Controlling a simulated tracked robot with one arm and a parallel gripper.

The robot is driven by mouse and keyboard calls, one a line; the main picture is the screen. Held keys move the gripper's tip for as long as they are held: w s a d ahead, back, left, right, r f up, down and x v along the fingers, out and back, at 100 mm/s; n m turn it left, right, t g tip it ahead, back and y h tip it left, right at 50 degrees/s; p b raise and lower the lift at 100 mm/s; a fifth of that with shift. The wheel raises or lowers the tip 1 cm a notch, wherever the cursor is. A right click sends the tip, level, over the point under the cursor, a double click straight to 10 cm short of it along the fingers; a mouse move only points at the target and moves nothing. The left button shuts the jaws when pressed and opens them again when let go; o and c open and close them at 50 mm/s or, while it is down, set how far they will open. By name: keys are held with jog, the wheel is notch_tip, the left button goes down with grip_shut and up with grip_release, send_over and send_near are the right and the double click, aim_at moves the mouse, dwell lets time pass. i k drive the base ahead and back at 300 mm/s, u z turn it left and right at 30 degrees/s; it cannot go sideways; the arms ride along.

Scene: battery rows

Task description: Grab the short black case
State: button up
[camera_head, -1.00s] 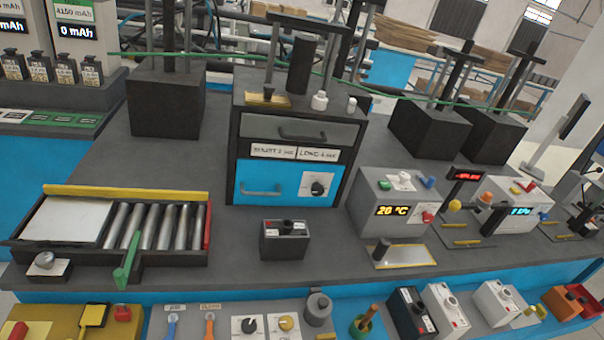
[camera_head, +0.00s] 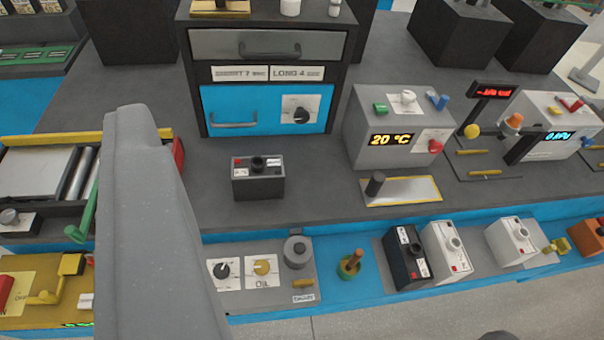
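A small black case (camera_head: 258,188) stands upright on the dark bench top, in front of the blue-drawer cabinet. Its top has a dark knob, a red mark and white labels too small to read. Another black case (camera_head: 407,257) stands on the lower front ledge and looks longer. I cannot read a size on either. A large grey part of my arm rises at the left, apart from the small case in the picture. I make out no gripper fingertips, and nothing held shows.
The cabinet (camera_head: 265,105) has drawers marked short and long, both looking shut. A grey 20 °C box (camera_head: 400,130) and a yellow-edged plate (camera_head: 400,190) stand right of the case. A roller tray (camera_head: 60,135) is partly hidden at left. Bench around the case is clear.

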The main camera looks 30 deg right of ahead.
aim_at(257, 187)
jog(key=z, duration=0.15)
jog(key=i, duration=1)
jog(key=u, duration=0.05)
